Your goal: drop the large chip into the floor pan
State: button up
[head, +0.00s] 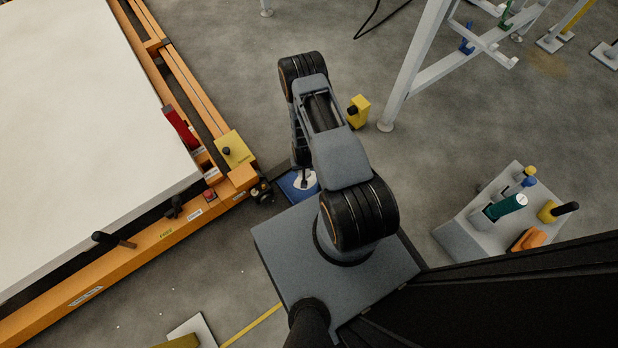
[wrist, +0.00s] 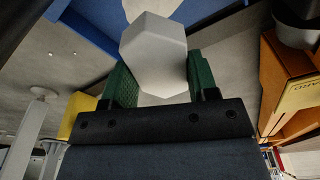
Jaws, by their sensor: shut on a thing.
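The large chip (wrist: 153,52), a pale grey faceted block, is between the two green finger pads of my gripper (wrist: 158,72) in the wrist view. My gripper is shut on it. The blue-rimmed floor pan (wrist: 85,26) lies on the floor beyond the chip, which covers part of it in this view. A pale piece shows past the chip at the top edge. In the head view the pan (head: 286,184) is partly hidden by my arm and base, with a whitish shape over it; I cannot tell whether this is the held chip. The gap between chip and pan is unclear.
An orange-framed machine with a white slab (head: 80,110) stands left of the pan, its yellow corner plate (head: 233,149) close by. A yellow box (head: 358,112) and a white frame leg (head: 412,70) stand beyond. A control console (head: 490,225) is at right.

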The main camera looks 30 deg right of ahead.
jog(key=b, duration=0.5)
send_near(311, 177)
jog(key=a+f, duration=0.2)
jog(key=f, duration=0.1)
jog(key=a+f, duration=0.1)
jog(key=f, duration=0.1)
jog(key=shift+w+a+f, duration=0.1)
jog(key=shift+w+a, duration=0.2)
jog(key=shift+w, duration=0.1)
jog(key=d, duration=0.1)
jog(key=d+b, duration=0.1)
jog(key=d, duration=0.1)
jog(key=shift+w+d+f, duration=0.15)
jog(key=shift+w+d, duration=0.1)
jog(key=shift+d+f+b, duration=0.3)
jog(key=shift+b, duration=0.2)
jog(key=shift+f, duration=0.15)
jog(key=shift+a+f, duration=0.1)
jog(key=o, duration=0.9)
jog(key=shift+o, duration=0.2)
notch_tip(311, 177, up, 12)
jog(key=s+p, duration=0.1)
jog(key=p, duration=0.4)
jog(key=shift+s+a+p, duration=0.2)
jog(key=shift+p, duration=0.1)
